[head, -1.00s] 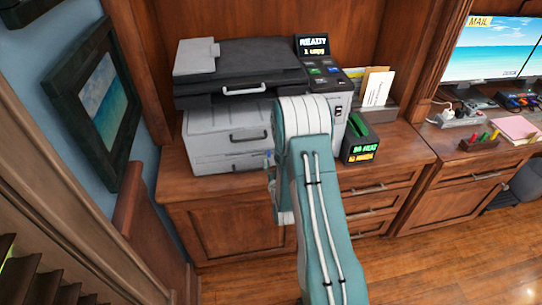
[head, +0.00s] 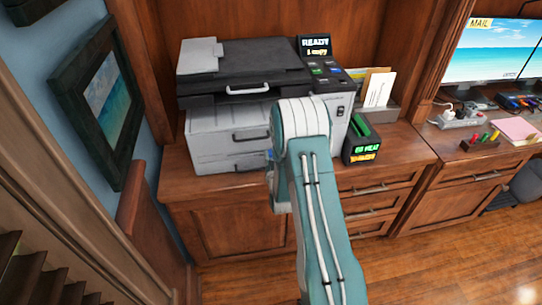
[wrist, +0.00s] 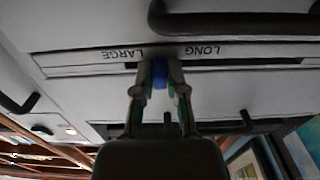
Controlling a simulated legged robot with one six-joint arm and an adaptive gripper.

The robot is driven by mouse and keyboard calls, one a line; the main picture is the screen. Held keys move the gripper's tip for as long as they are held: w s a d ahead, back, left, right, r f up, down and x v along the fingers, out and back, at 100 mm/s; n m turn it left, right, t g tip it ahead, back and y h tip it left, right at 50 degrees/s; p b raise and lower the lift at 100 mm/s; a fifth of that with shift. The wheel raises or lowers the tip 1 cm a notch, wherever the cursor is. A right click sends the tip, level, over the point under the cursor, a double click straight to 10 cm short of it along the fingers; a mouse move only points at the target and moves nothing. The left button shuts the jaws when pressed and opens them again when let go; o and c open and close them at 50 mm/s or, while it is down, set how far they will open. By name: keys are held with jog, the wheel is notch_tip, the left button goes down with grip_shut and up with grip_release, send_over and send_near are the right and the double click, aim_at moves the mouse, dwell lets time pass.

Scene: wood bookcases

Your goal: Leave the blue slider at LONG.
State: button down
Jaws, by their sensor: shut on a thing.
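The blue slider (wrist: 160,76) sits in a narrow slot on the grey printer front in the wrist view, which shows it upside down. The printed label LONG (wrist: 203,50) is to its right in the picture and LARGE (wrist: 122,55) to its left. The slider stands between the two words. My gripper (wrist: 161,68) is shut on the slider, one finger on each side. In the head view the printer (head: 225,140) stands on the wood cabinet, and my arm hides part of its front and most of my gripper.
Dark drawer handles (wrist: 232,22) stick out near the slot. In the head view a small black box with a green lit display (head: 362,148) stands right of the printer. A framed picture (head: 105,100) hangs on the left wall. The floor at the lower right is clear.

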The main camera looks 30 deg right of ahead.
jog(key=shift+w+a, duration=0.2)
jog(key=shift+a, duration=0.45)
jog(key=shift+w+a, duration=0.15)
jog(key=shift+a, duration=0.45)
jog(key=c, duration=0.7)
grip_release()
jog(key=v, duration=1.2)
